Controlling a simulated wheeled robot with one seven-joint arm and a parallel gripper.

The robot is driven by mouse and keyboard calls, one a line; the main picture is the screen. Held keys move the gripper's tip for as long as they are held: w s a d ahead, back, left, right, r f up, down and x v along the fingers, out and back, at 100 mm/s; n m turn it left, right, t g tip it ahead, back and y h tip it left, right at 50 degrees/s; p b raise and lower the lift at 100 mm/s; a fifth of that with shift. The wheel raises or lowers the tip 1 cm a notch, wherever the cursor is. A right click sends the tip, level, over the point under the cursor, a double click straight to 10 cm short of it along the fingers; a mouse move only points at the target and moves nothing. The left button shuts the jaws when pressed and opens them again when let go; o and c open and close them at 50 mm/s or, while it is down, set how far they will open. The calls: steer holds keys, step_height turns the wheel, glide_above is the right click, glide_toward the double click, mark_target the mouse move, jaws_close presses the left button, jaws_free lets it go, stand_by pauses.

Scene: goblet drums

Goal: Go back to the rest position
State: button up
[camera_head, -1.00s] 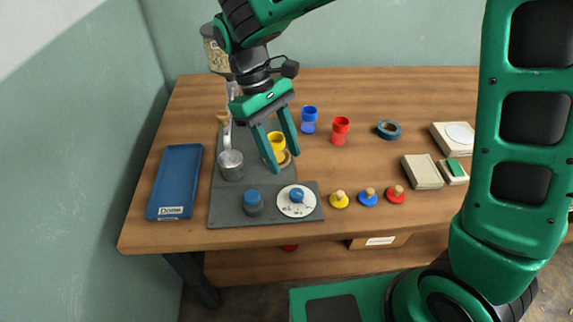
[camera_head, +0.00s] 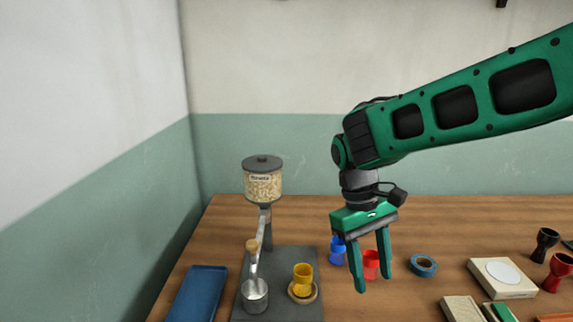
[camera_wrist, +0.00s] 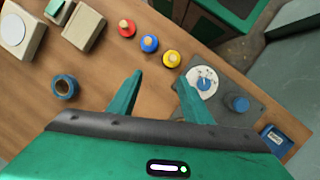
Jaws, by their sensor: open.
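My gripper (camera_head: 372,283) is open and empty, raised above the wooden table (camera_head: 225,232). In the head view its fingers hang in front of the blue goblet drum (camera_head: 338,251) and the red goblet drum (camera_head: 370,265), hiding part of them. The yellow goblet drum (camera_head: 303,278) stands upright on a round wooden ring (camera_head: 303,299) on the grey board, to the left of my gripper. In the wrist view my open fingers (camera_wrist: 163,93) point down over bare table, apart from anything.
A grain dispenser (camera_head: 263,183) stands at the back left, with a metal cup (camera_head: 255,296) before it. A blue tray (camera_head: 200,292) lies left. A tape roll (camera_head: 424,265), dark goblet (camera_head: 544,243) and white-topped box (camera_head: 502,278) stand right.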

steer(key=s+d+r+m+t+y, duration=0.1)
steer(key=s+d+m, duration=0.25)
steer(key=d, duration=0.55)
steer(key=s+d+m+y, duration=0.1)
steer(key=s+d+m, duration=0.25)
steer(key=d, duration=0.45)
steer(key=s+d+f+m+t, duration=0.1)
steer(key=s+d+m, duration=0.3)
steer(key=s, duration=0.7)
steer(key=shift+d+f+t+y, duration=0.3)
steer(key=shift+d+f+t, duration=0.15)
steer(key=shift+d, duration=0.6)
steer(key=shift+w+f, duration=0.3)
steer(key=shift+w, duration=0.35)
